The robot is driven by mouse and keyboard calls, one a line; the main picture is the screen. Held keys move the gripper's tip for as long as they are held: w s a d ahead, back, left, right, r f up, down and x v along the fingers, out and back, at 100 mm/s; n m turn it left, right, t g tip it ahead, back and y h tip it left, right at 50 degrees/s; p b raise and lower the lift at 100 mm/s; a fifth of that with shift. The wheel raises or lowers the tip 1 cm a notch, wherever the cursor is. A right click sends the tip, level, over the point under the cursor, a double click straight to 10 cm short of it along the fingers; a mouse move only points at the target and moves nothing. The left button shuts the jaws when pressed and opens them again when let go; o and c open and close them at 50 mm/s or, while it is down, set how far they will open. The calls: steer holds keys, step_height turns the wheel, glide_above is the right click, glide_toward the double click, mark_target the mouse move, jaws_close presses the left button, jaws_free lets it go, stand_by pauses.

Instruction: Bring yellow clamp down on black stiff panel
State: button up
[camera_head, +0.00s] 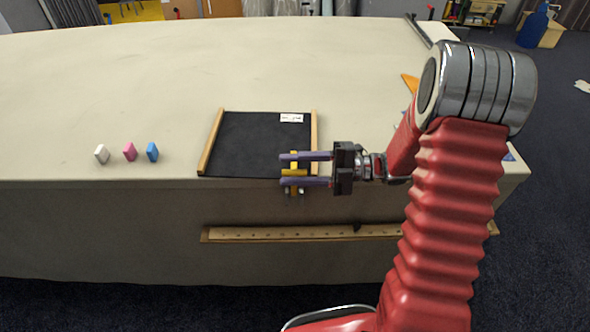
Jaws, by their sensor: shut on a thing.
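The black stiff panel (250,140) lies flat on the table near its front edge, between two light wooden strips. The yellow clamp (294,172) is at the panel's front right part, by the table edge. Its lower end hangs at the front of the table. My gripper (284,169) reaches in from the right and is shut on the clamp, with one purple finger behind it and one in front. The fingers hide part of the clamp and the panel's front right corner. I cannot tell whether the clamp touches the panel.
A wooden rail (290,234) runs along the table's front below the edge. An orange piece (410,83) lies behind my arm. The cloth table (120,75) is clear at the back left.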

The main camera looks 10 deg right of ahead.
steer(key=s+d, duration=0.2)
steer(key=d, duration=1.1)
steer(key=shift+d, duration=0.25)
